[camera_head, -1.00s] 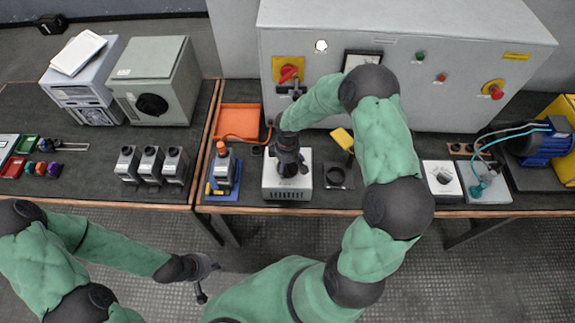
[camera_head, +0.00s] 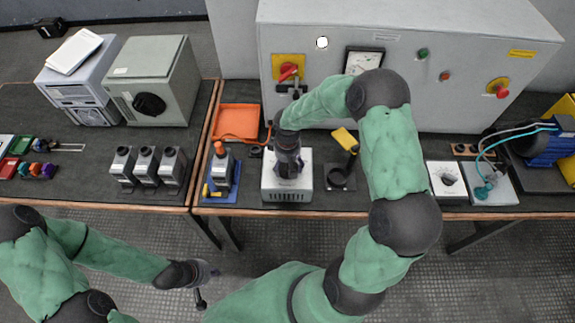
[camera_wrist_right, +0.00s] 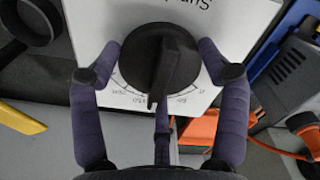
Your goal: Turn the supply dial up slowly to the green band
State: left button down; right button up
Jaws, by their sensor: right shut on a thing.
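The supply dial is a round black knob (camera_wrist_right: 160,60) with a ridge, on the white face of a supply box (camera_wrist_right: 95,20). My right gripper (camera_wrist_right: 160,70) has a finger on each side of the knob and is shut on it. The ridge points toward the bottom of the wrist view, over a printed scale. No green band can be made out there. In the head view the supply box (camera_head: 287,195) stands at the table front, its knob hidden under my right gripper (camera_head: 288,165). My left gripper (camera_head: 205,285) is open and empty over the floor.
A grey cabinet (camera_head: 450,50) behind carries a panel meter (camera_head: 363,61), partly covered by my arm, its reading too small. A yellow-handled tool (camera_head: 344,139) stands right of the box. A blue tray (camera_head: 218,194) and an orange tray (camera_head: 237,121) lie left.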

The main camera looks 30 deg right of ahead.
jog(key=o, duration=1.1)
jog(key=shift+o, duration=0.2)
notch_tip(320, 180, up, 12)
dwell(1.3)
